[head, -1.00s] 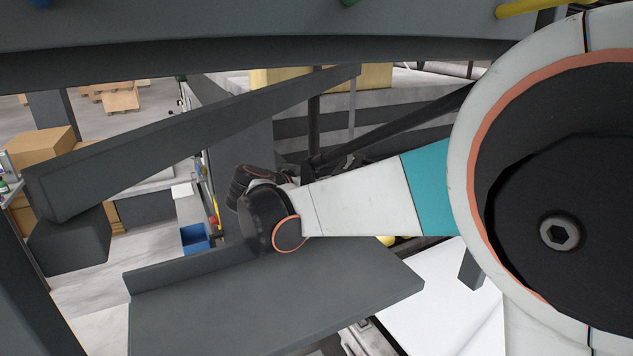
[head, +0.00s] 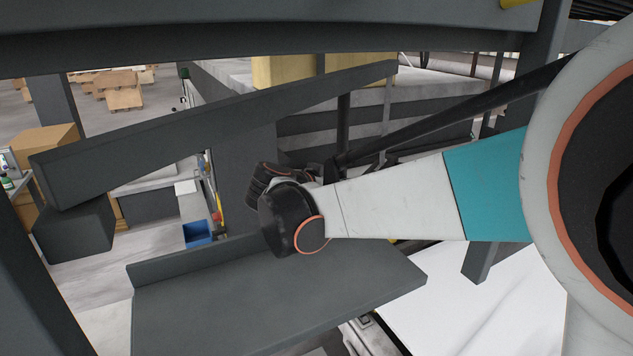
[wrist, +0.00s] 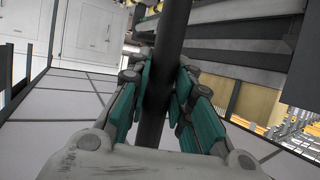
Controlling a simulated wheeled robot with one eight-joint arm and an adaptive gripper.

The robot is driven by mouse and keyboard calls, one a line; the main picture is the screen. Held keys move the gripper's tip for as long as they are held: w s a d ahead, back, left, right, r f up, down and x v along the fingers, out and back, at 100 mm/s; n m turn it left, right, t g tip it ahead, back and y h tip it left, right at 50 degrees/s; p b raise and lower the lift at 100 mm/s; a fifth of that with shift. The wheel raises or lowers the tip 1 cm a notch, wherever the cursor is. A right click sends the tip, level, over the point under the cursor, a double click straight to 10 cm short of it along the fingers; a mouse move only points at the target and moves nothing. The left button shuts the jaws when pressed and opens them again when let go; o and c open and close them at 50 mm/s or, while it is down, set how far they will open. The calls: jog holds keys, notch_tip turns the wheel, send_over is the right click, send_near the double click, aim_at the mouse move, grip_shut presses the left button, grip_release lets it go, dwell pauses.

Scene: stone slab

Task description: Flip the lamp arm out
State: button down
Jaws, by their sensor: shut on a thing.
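In the wrist view, a dark round bar (wrist: 173,35), apparently the lamp arm, runs up between the fingers of my gripper (wrist: 166,82). The teal finger pads are closed on it from both sides. In the head view, a thin dark bar (head: 470,117) slants up to the right from near the end of my arm; it looks like the same bar. My gripper itself is mostly hidden there behind my wrist links. The lamp's head cannot be made out.
A wide dark grey beam (head: 200,135) slants across the head view above a flat grey shelf (head: 280,300). A dark upright post (head: 510,150) stands at the right. A blue bin (head: 197,234) and cardboard boxes (head: 45,147) are farther left.

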jog(key=shift+s+d, duration=0.15)
jog(key=shift+d, duration=0.1)
jog(key=shift+a, duration=0.15)
jog(key=c, duration=1.4)
grip_release()
